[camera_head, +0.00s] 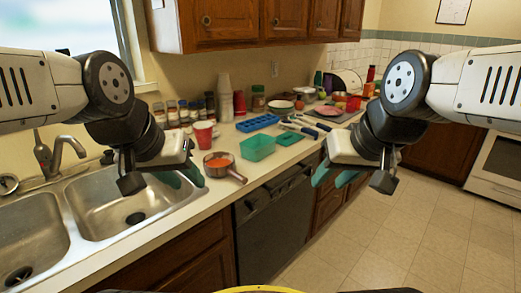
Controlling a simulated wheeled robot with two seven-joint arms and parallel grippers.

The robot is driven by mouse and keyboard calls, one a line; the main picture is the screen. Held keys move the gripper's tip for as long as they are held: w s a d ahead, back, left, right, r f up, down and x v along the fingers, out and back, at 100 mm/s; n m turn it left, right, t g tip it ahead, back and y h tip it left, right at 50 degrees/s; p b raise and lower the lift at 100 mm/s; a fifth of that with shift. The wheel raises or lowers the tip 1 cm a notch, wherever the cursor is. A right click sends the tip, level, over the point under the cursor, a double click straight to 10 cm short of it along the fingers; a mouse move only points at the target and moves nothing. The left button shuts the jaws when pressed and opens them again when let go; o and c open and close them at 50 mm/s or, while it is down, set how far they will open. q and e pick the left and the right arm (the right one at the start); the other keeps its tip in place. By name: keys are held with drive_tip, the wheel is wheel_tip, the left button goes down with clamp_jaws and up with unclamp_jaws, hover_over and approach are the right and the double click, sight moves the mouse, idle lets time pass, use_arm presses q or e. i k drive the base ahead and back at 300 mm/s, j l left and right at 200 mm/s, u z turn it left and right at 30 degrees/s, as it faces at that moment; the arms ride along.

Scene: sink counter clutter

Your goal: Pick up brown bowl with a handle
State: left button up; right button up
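The brown bowl with a handle (219,162) stands on the counter near its front edge, right of the sink. It is copper-brown with an orange inside, and its handle points to the lower right. My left gripper (184,178) hangs over the right end of the sink, just left of the bowl and apart from it. Its teal fingers look spread, with nothing between them. My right gripper (333,179) is in front of the counter, well right of the bowl. Its teal fingers are apart and empty.
A red cup (203,134) stands behind the bowl and a teal container (257,147) to its right. A blue tray (257,123), jars (184,111) and utensils (300,127) crowd the counter behind. The double sink (120,205) lies left; open floor lies right.

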sight(218, 164)
drive_tip(key=k+j+z, duration=0.6)
drive_tip(key=j+z, duration=0.2)
drive_tip(key=j, duration=0.1)
